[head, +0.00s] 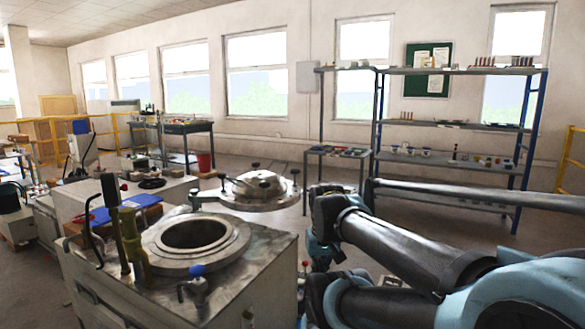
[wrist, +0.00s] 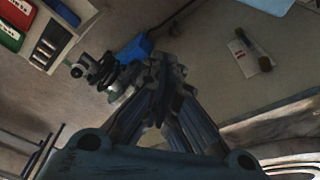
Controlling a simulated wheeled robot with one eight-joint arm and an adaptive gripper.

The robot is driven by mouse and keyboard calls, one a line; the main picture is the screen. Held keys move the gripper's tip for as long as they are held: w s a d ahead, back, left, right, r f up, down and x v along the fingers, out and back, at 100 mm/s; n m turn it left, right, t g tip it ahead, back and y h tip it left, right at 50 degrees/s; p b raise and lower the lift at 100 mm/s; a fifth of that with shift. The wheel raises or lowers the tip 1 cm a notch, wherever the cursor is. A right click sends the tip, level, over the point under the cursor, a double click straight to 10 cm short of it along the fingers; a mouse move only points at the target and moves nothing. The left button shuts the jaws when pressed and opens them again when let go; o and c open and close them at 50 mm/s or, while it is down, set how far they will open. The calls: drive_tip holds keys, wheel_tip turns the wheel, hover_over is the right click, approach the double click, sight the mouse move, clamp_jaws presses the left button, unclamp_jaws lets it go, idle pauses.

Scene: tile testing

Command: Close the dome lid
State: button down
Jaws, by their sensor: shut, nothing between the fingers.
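The dome lid (head: 258,184) is a round, worn metal cover with a raised middle and small knobs around its rim. In the head view it sits swung out to the side, behind and right of the round opening (head: 195,235) on top of the metal tester (head: 265,262). The opening is uncovered, ringed by a wide flange. My gripper (wrist: 165,68) shows in the wrist view with its fingers together and empty. My arm enters the head view from the right, right of the tester; the fingertips are not clear there. I see no contact between gripper and lid.
A blue-handled valve (head: 196,282) stands at the tester's front edge, and upright posts (head: 125,230) stand at its left. A blue part (wrist: 135,50) beside a dark fitting lies close to my fingers in the wrist view. Shelving (head: 450,125) stands behind; floor shows between.

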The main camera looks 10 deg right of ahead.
drive_tip(key=w+d+r, duration=0.1)
drive_tip(key=w+r, duration=1.1)
drive_tip(key=w, duration=0.4)
drive_tip(key=w+r, duration=1.2)
drive_tip(key=w, duration=0.5)
drive_tip(key=w+d+m+t, duration=0.1)
drive_tip(key=w+d+t, duration=0.15)
drive_tip(key=w, duration=3.35)
wheel_tip(320, 180, down, 9)
drive_tip(key=s, duration=0.1)
drive_tip(key=shift+r+g, duration=0.15)
drive_tip(key=shift+g, duration=0.3)
